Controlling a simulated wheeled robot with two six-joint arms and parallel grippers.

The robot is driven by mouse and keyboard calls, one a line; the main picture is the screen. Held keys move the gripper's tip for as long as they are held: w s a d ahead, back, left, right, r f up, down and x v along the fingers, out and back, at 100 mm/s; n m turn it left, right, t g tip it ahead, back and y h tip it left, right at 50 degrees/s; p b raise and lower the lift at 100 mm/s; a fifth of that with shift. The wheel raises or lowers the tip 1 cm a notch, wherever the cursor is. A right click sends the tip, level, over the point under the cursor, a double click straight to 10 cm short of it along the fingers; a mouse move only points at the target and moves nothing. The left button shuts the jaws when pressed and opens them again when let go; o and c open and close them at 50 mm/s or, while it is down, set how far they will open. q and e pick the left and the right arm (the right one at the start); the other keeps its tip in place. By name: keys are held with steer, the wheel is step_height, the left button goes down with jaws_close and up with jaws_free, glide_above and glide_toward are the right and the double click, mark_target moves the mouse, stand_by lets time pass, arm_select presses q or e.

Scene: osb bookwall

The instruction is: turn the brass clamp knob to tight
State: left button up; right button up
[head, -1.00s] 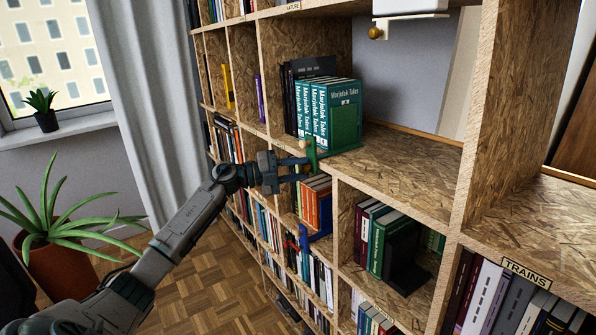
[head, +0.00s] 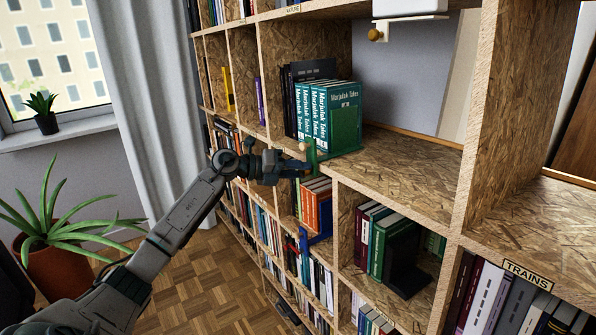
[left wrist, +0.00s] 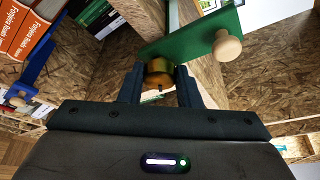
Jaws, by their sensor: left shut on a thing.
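The brass clamp knob (left wrist: 160,72) sits between the two fingers of my left gripper (left wrist: 158,88) in the left wrist view, with a finger touching each side. In the head view the left gripper (head: 303,168) is at the shelf's front edge, just below the green bookend (head: 345,128), and its fingers hide the brass knob. The bookend's green clamp plate (left wrist: 185,42) shows above the fingers in the left wrist view. A pale wooden ball knob (left wrist: 228,45) is on that plate, to the right of the brass knob. My right gripper is out of view.
Teal books (head: 318,112) stand against the bookend on the upper shelf. Orange books (head: 317,203) and a blue bookend (head: 316,238) are on the shelf just below the gripper. The shelf board (head: 400,172) right of the bookend is clear.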

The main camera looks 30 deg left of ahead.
arm_select(q)
steer(key=shift+f, duration=0.1)
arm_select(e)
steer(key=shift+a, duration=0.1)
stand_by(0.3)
arm_select(q)
steer(key=o, duration=1)
steer(key=shift+c, duration=0.2)
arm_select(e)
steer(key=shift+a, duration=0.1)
arm_select(q)
steer(key=b+v, duration=0.4)
steer(key=v, duration=0.7)
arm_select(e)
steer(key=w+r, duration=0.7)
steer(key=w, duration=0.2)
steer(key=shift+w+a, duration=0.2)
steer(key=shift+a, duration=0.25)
arm_select(q)
steer(key=shift+w+f, duration=0.1)
